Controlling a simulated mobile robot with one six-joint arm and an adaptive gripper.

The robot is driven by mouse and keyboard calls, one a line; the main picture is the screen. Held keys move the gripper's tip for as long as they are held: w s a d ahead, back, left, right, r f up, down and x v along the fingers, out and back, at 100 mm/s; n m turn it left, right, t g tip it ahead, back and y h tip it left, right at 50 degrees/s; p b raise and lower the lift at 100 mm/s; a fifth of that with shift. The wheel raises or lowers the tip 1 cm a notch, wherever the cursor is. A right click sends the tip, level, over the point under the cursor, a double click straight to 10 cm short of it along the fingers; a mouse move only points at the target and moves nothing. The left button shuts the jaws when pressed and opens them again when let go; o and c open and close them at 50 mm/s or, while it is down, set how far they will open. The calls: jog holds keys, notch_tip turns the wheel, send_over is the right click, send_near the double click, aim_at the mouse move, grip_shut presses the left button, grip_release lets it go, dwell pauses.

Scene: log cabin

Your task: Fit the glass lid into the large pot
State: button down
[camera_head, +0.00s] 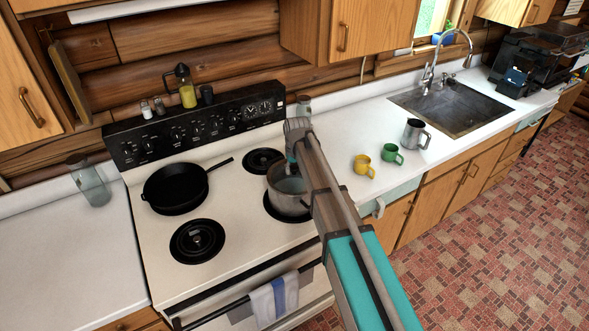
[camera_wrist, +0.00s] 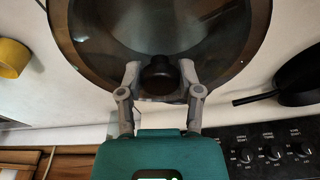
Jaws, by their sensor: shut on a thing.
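The large metal pot (camera_head: 287,199) stands on the front right burner of the stove, partly hidden behind my arm. My gripper (camera_head: 291,165) is right over the pot, pointing down. In the wrist view my gripper (camera_wrist: 159,78) is shut on the dark knob of the glass lid (camera_wrist: 115,30). The lid is see-through with a round rim, and its far edge is cut off by the top of the picture. In the head view the lid (camera_head: 290,184) shows faintly at the pot's mouth. I cannot tell whether its rim is seated or slightly above the pot.
A black frying pan (camera_head: 175,187) sits on the back left burner. A yellow mug (camera_head: 364,166), a green mug (camera_head: 392,153) and a metal mug (camera_head: 414,134) stand on the right counter. A glass jar (camera_head: 90,182) stands on the left counter. The front left burner (camera_head: 197,241) is empty.

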jog(key=shift+f+b, duration=0.3)
jog(key=shift+f, duration=0.05)
jog(key=shift+c, duration=0.9)
grip_release()
jog(key=shift+r, duration=0.15)
